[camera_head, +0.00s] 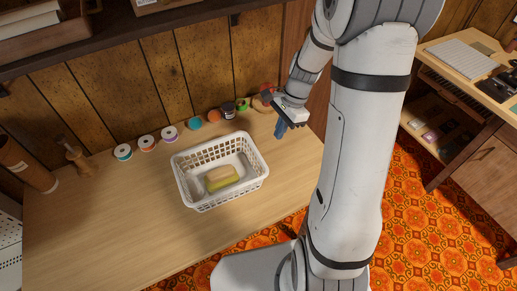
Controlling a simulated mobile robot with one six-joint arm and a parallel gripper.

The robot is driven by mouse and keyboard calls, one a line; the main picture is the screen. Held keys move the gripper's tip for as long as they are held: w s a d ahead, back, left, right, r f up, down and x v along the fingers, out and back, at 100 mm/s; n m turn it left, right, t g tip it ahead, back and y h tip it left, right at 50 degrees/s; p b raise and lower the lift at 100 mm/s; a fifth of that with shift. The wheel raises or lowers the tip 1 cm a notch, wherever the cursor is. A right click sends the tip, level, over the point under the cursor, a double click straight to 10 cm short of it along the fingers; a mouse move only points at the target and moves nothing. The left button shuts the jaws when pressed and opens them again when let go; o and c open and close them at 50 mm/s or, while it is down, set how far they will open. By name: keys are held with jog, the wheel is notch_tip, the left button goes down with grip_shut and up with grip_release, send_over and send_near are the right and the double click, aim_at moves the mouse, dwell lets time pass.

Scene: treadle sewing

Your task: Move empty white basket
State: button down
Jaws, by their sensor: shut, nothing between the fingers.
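A white slatted basket (184,197) stands upright on the wooden table, left of my arm. A yellow-green and tan block, like a sponge (222,178), lies inside it, so the basket is not empty. My gripper (281,131) is above the table's right end, to the right of the basket and apart from it. Its fingers point down and are shut with nothing between them.
Several thread spools (169,133) and small jars (228,110) line the back of the wooden table (105,225). A brown cylinder (28,165) stands at the far left. A dark shelf overhangs the back. The table's front left is clear.

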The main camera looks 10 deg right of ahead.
aim_at(259, 158)
jog(key=x, duration=0.9)
jog(key=shift+a+f, duration=0.1)
jog(key=shift+f, duration=0.3)
jog(key=a, duration=0.3)
jog(key=shift+s+f, duration=0.25)
jog(key=shift+s, duration=0.15)
jog(key=shift+s+a, duration=0.15)
jog(key=shift+a, duration=0.35)
